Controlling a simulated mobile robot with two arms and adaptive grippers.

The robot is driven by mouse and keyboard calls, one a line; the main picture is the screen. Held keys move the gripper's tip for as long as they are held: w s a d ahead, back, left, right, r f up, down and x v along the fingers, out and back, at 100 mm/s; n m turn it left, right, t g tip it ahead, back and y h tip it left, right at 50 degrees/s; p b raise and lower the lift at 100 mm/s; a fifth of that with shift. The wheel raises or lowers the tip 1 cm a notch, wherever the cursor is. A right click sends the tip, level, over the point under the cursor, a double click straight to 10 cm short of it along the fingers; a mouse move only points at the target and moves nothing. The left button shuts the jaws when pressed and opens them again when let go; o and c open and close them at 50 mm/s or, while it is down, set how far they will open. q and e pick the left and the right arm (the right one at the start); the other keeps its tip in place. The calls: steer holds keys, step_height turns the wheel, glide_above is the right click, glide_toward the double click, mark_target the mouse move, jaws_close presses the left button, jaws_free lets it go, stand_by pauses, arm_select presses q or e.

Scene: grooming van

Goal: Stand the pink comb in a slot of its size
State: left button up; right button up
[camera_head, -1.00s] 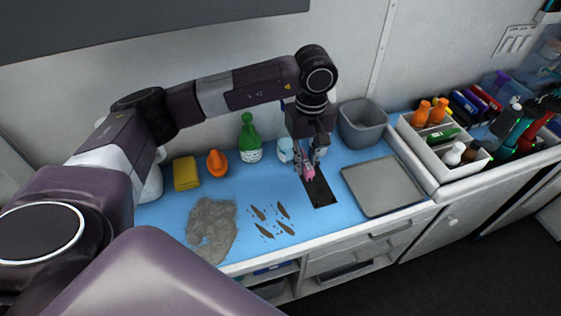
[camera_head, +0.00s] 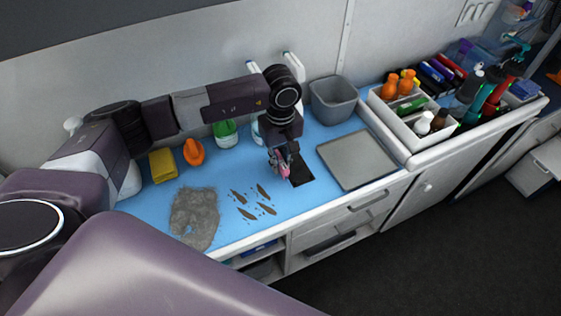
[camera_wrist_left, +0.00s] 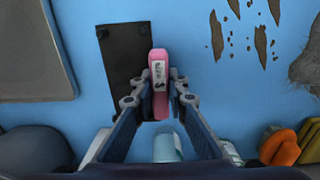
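My left gripper (camera_head: 279,165) is shut on the pink comb (camera_head: 284,173). In the left wrist view the gripper (camera_wrist_left: 159,76) has its fingers on both sides of the comb (camera_wrist_left: 159,88), which shows a pink end and a white label. The comb is beside and partly over a flat black plate (camera_head: 302,172) on the blue counter. The plate also shows in the left wrist view (camera_wrist_left: 122,55). I cannot tell whether the comb touches the counter. A white divided organizer (camera_head: 395,127) stands at the right, with its slots mostly hidden. My right gripper is not in view.
A grey tray (camera_head: 357,160) and a grey bin (camera_head: 334,100) stand right of the plate. Grey hair (camera_head: 195,216) and brown scraps (camera_head: 252,203) lie to the left.

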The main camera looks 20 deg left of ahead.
arm_select(q)
steer(key=o, duration=0.4)
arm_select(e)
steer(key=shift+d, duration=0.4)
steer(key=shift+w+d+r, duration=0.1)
